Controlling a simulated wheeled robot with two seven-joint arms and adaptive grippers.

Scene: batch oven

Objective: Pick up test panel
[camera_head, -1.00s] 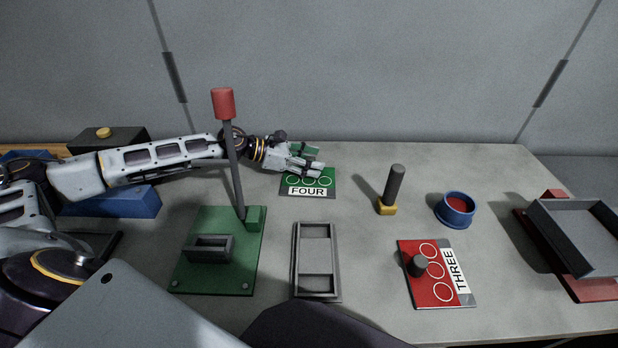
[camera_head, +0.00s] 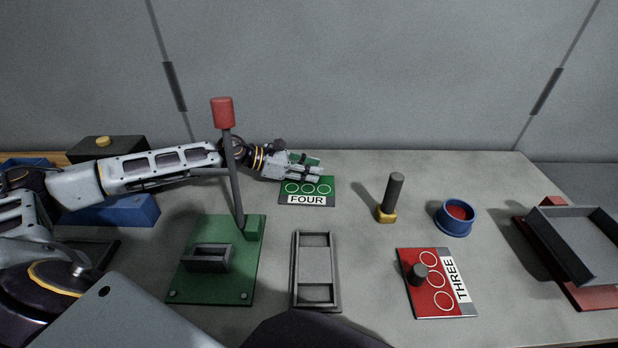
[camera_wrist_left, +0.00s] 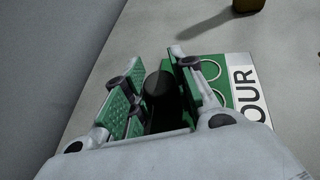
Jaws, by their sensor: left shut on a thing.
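A green panel (camera_head: 307,188) marked FOUR, with white rings, lies at the back middle of the bench; it also shows in the left wrist view (camera_wrist_left: 247,92). My left gripper (camera_head: 318,172) reaches over its rear part. In the left wrist view (camera_wrist_left: 160,70) its green-faced fingers close on either side of a dark round knob (camera_wrist_left: 160,85), partly hidden between them. I cannot tell whether the panel is clear of the bench. A red panel (camera_head: 437,282) marked THREE, with a dark knob, lies at the front right. My right gripper is not in view.
A green base (camera_head: 215,285) with a tall red-topped lever (camera_head: 223,112) stands in front of my left arm. A grey tray (camera_head: 316,265), yellow-based peg (camera_head: 391,197), blue cup (camera_head: 455,218) and grey bin (camera_head: 575,245) stand around. Blue and black boxes are at left.

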